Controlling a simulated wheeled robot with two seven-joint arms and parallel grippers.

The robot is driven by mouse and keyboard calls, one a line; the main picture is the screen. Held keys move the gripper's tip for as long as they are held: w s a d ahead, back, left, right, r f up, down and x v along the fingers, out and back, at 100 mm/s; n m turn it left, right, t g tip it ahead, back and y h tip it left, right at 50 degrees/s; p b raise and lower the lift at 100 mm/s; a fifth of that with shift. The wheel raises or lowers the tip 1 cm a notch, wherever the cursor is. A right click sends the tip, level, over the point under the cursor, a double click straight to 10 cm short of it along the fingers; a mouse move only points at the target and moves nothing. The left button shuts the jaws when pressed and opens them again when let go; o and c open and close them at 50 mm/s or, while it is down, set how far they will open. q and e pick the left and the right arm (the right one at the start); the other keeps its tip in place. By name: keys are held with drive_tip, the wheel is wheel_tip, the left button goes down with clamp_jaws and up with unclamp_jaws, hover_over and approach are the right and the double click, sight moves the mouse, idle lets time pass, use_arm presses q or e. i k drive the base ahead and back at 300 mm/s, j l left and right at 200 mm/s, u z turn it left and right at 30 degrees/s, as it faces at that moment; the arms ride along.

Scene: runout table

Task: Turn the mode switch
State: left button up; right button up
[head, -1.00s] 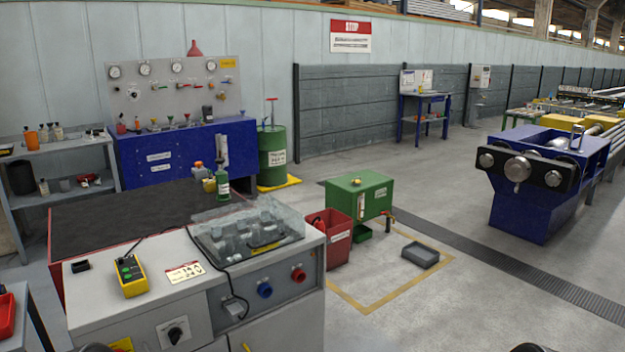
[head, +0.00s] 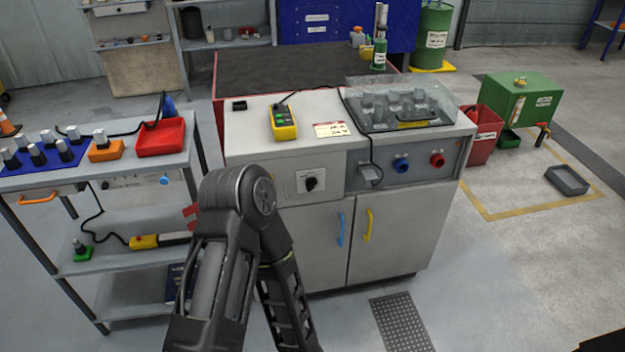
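The mode switch (head: 311,183) is a black rotary knob on a pale plate, on the front of a light grey cabinet (head: 375,240). It is in the head view, left of the cabinet's blue and red sockets. One of my arms stands in front of the cabinet's left side, its elbow just left of the switch and its forearm running down out of the picture. The switch is not covered by it. Neither gripper shows. The knob's exact pointer position is too small to tell.
A yellow handheld device (head: 283,122) and a clear cover (head: 400,105) sit on the cabinet top. Below are blue (head: 341,229) and yellow (head: 367,225) door handles. A grey cart (head: 105,180) with a red tray (head: 161,138) stands left. Open floor lies to the right.

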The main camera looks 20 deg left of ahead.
sight(311, 182)
drive_tip(key=i+l+u, duration=0.25)
drive_tip(key=i+u, duration=0.2)
drive_tip(key=i+l+u, duration=0.45)
drive_tip(key=l+u, duration=0.25)
drive_tip(key=k+l+u, duration=0.2)
drive_tip(key=l, duration=0.25)
